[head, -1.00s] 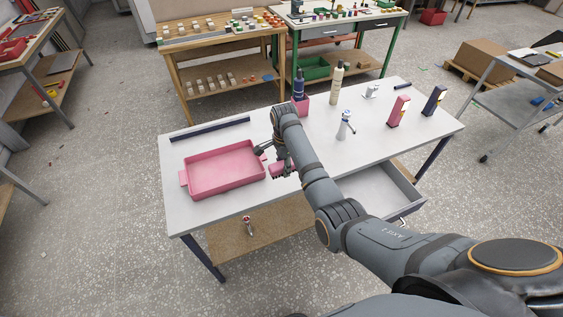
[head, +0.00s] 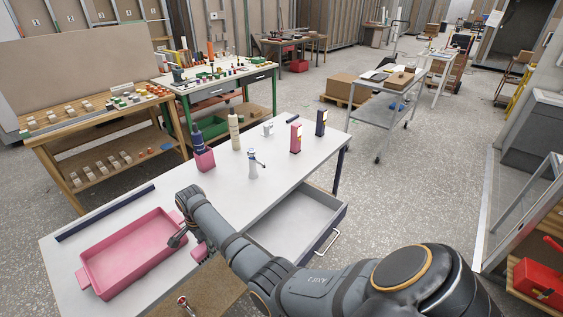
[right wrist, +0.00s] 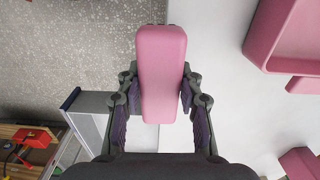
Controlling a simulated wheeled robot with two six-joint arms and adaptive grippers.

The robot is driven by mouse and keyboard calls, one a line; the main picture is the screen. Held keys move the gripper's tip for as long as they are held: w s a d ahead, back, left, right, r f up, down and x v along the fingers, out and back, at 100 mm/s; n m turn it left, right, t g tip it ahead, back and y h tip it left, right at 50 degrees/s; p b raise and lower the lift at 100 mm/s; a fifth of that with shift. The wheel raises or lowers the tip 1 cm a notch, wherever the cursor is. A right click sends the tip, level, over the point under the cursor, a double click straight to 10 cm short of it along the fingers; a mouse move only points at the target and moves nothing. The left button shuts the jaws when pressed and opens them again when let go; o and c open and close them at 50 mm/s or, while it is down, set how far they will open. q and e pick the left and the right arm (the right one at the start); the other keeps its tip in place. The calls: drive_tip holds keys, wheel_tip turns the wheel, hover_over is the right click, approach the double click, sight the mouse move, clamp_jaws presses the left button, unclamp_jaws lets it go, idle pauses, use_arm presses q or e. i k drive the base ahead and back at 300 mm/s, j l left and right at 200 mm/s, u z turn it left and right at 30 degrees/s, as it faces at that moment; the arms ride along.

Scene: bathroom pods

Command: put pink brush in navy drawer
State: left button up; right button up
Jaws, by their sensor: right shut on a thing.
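My right gripper (head: 180,240) is shut on the pink brush (head: 200,252), near the table's front edge beside the pink tray. In the right wrist view the brush (right wrist: 161,70) shows as a smooth pink block between the two fingers (right wrist: 158,95). In the head view my arm hides part of the brush and the gripper. The navy drawer (head: 300,222) is pulled out of the table to the right of the gripper. Its inside is pale grey and looks empty where seen, and its front is navy with a metal handle. My left gripper is not in view.
On the white table (head: 215,205) are a pink tray (head: 140,253), a pink cup with a dark bottle (head: 204,160), a cream bottle (head: 234,130), a white dispenser (head: 253,165), a pink box (head: 295,138) and a navy box (head: 321,122). My arm passes close to the drawer's left side.

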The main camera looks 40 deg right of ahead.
sight(293, 226)
drive_tip(key=z, duration=1.2)
